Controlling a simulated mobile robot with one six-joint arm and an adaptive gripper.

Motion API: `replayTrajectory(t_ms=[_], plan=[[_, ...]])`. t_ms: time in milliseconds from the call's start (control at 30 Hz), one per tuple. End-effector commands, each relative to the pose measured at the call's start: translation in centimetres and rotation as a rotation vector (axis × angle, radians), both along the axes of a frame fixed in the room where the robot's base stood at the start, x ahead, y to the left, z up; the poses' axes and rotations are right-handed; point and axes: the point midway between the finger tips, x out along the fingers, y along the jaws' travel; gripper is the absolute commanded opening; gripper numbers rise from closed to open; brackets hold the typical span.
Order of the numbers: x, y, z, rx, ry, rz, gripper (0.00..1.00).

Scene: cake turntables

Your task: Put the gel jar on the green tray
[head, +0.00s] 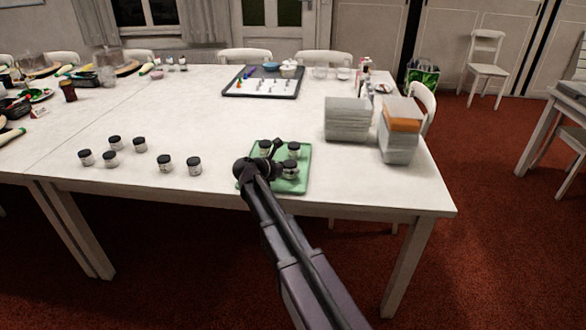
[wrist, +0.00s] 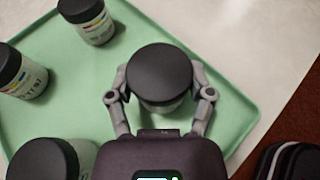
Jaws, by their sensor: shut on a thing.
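My gripper (wrist: 160,92) is shut on a gel jar (wrist: 160,78) with a black lid, one finger on each side. The held jar is over the green tray (wrist: 232,98), near its right edge in the wrist view; I cannot tell whether its base touches the tray. Three other black-lidded jars are around it: one at the top (wrist: 88,20), one at the left (wrist: 22,72) and one at the lower left (wrist: 48,160). In the head view the green tray (head: 305,165) lies near the table's front edge, partly hidden by my arm and gripper (head: 275,150).
Several more jars (head: 165,163) stand on the white table (head: 225,135) left of the tray. A dark board with small pieces (head: 262,88) lies farther back. Bare table lies between.

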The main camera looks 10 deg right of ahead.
Motion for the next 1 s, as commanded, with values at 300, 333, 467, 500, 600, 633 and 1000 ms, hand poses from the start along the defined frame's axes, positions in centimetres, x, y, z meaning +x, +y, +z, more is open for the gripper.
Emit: replayTrajectory(t_ms=[300, 333, 467, 500, 600, 633, 1000], plan=[[-0.01, -0.03, -0.37, 0.0, 0.0, 0.0, 0.94], [-0.01, -0.03, -0.37, 0.0, 0.0, 0.0, 1.0], [0.0, -0.04, -0.37, 0.0, 0.0, 0.0, 1.0], [0.0, -0.04, -0.37, 0.0, 0.0, -0.001, 1.0], [0.0, -0.05, -0.36, 0.0, 0.0, -0.001, 1.0], [0.0, -0.05, -0.36, 0.0, 0.0, -0.001, 1.0], [-0.04, -0.01, 0.23, 0.0, 0.0, -0.001, 1.0]])
